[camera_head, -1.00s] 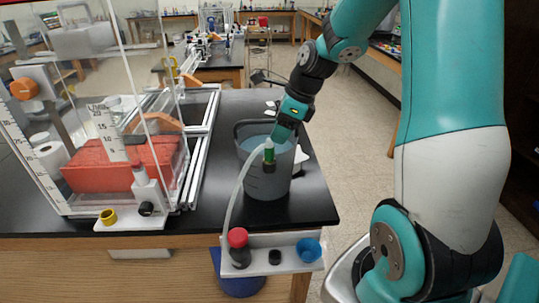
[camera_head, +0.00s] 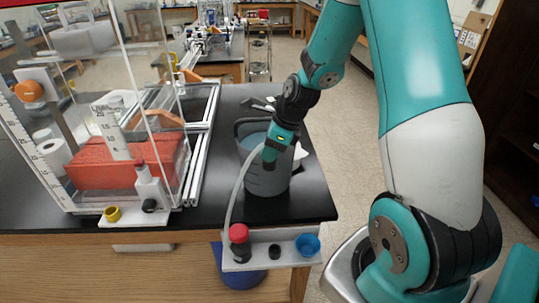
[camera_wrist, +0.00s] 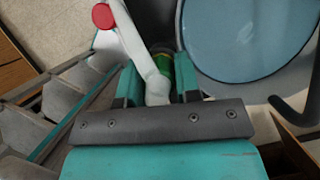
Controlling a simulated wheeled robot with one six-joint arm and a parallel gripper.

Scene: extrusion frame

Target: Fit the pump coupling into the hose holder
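The pump coupling, a green piece with a pale hose, shows in the wrist view (camera_wrist: 164,66) between my fingers. In the head view my gripper hides it. My gripper (camera_head: 269,153) is low at the near side of a grey bucket (camera_head: 268,182) on the black bench. In the wrist view my gripper (camera_wrist: 160,82) looks open, its fingers on both sides of the coupling. The hose (camera_head: 236,190) runs down to a red-capped part (camera_head: 239,241) on a white front ledge (camera_head: 262,263). No part is clearly marked as the hose holder.
The ledge also carries a black socket (camera_head: 274,251) and a blue ring (camera_head: 307,244). A second white ledge (camera_head: 135,218) at the left carries a yellow ring (camera_head: 112,214) and a black ring (camera_head: 149,205). A clear-walled frame with a red block (camera_head: 125,163) stands behind it.

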